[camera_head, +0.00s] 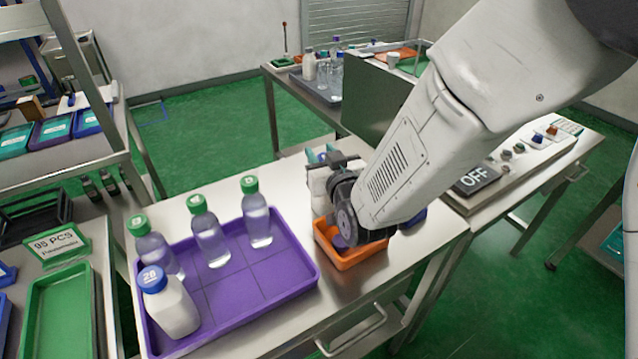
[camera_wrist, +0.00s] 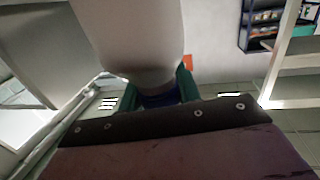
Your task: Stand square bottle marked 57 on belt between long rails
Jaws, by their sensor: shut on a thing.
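My gripper (camera_head: 324,158) is over the middle of the steel table, partly hidden by my own arm. In the wrist view its green fingers (camera_wrist: 158,95) are shut around the blue cap or neck of a pale bottle (camera_wrist: 130,35). The bottle fills the top of that view, and no number on it can be read. In the head view the held bottle is mostly hidden by my gripper and arm. The belt and long rails cannot be made out; a machine with a dark green panel (camera_head: 366,100) stands behind my arm.
A purple tray (camera_head: 262,302) holds several clear bottles with green caps and a white square bottle marked 28 (camera_head: 168,302). An orange bin (camera_head: 347,258) sits below my gripper. A back table (camera_head: 290,82) carries more bottles.

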